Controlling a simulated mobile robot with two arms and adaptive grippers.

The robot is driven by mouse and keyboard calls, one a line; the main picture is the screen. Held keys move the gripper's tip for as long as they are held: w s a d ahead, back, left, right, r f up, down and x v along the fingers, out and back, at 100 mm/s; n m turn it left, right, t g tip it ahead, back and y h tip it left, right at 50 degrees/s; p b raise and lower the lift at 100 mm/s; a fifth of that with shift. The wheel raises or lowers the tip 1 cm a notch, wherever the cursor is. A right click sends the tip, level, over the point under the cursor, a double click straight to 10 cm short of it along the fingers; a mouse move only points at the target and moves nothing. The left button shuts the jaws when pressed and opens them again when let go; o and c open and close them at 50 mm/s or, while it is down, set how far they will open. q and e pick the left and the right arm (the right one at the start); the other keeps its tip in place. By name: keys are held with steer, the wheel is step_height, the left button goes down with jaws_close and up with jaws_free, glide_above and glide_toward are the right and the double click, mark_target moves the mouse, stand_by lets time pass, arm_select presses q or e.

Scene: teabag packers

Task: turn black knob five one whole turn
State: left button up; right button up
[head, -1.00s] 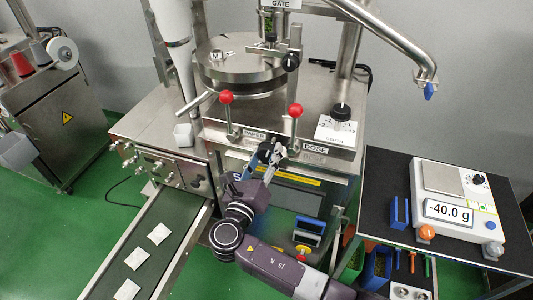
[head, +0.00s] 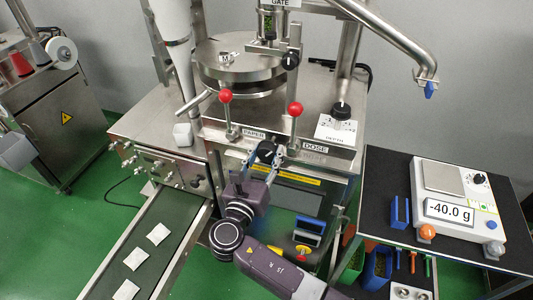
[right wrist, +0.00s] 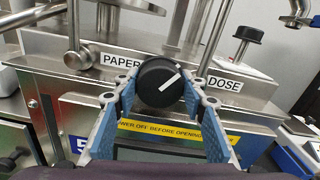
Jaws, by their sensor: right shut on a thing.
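The black knob (right wrist: 160,83) with a white pointer line sits on the machine front between the PAPER and DOSE labels. In the right wrist view its line points to the upper right. My right gripper (right wrist: 159,88) has a blue-padded finger on each side of the knob and is shut on it. In the head view the knob (head: 266,152) shows small between the fingertips of my right gripper (head: 265,157), and the arm comes up from below. My left gripper is not in view.
Two red-balled levers (head: 225,97) (head: 295,108) stand close above the knob. Another black knob (head: 290,60) is higher up. A side table (head: 385,180) with a scale (head: 458,205) is at right. A conveyor (head: 150,245) with teabags runs at lower left.

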steer(key=o, duration=1.2)
steer(key=v, duration=1.2)
steer(key=shift+r, duration=0.1)
